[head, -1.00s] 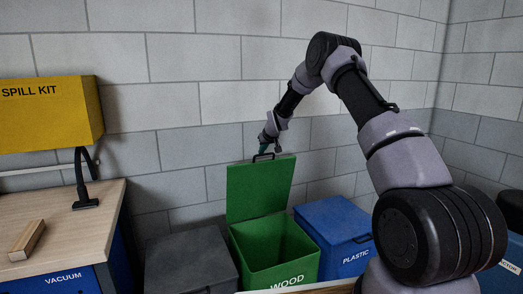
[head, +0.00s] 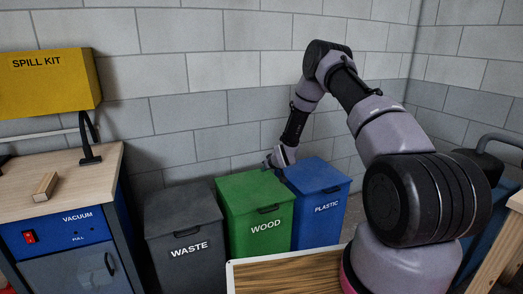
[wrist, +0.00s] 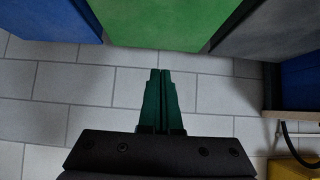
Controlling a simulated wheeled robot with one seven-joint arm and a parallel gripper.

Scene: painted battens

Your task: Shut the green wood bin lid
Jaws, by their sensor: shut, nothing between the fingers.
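The green wood bin (head: 265,230) stands between the grey and blue bins, marked WOOD on its front. Its green lid (head: 250,192) lies down flat over the top, with a dark handle at its front edge. My gripper (head: 268,163) is at the rear edge of the lid, by the wall; its fingertips are hard to make out in the head view. In the wrist view my gripper (wrist: 160,72) has its dark green fingers together and empty, pointing toward the edge of the green lid (wrist: 158,20). I cannot tell whether they touch it.
A grey waste bin (head: 185,235) stands left and a blue plastic bin (head: 318,195) right, both with lids down. A workbench (head: 60,190) with a wood block (head: 45,186) is at far left. A white-edged board with wood grain (head: 300,270) is in front.

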